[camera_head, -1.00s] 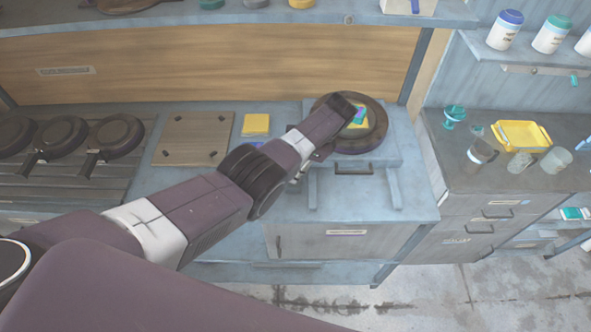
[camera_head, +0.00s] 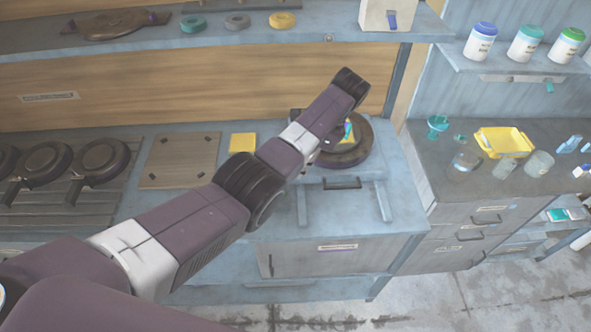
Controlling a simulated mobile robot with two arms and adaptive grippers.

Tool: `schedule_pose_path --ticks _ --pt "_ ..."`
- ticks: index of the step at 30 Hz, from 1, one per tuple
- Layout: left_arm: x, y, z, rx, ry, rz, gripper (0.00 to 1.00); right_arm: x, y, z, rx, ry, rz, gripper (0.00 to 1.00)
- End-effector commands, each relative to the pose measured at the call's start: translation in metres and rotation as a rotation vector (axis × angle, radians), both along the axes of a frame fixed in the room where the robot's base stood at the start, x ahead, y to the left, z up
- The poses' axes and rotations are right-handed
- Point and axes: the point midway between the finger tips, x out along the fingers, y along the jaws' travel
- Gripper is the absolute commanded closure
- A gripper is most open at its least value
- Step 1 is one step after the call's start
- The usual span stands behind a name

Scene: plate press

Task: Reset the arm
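My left arm reaches in from the lower left, across the counter, and its far end is in front of a round brown plate press (camera_head: 359,151) on a blue-grey stand. The arm covers much of the press's left side. A small patch of yellow, teal and purple shows on the press, beside the arm. My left gripper's fingers are hidden behind the arm, so I cannot see whether they hold anything. My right gripper is not in view.
A yellow block (camera_head: 242,142) and a brown board (camera_head: 181,160) lie left of the press. Black pans (camera_head: 98,161) sit farther left. An upper shelf (camera_head: 330,29) spans the back. At right are a yellow tray (camera_head: 505,141), cups and lidded jars (camera_head: 481,42).

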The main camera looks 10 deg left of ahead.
Motion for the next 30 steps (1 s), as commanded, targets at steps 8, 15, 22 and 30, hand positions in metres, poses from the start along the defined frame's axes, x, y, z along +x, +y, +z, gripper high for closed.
schedule_pose_path --ticks 8,15,22,30 --pt "0.0 0.0 0.001 0.0 0.0 0.0 0.75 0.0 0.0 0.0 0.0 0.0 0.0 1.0" --pt "0.0 0.0 0.001 0.0 0.0 0.0 0.75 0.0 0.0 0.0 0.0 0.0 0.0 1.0" --pt "0.0 0.0 0.0 -0.001 -0.001 0.001 0.75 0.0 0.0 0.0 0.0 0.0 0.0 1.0" --pt "-0.023 -0.005 -0.049 -0.087 -0.056 0.1 0.75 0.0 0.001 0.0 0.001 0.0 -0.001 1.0"
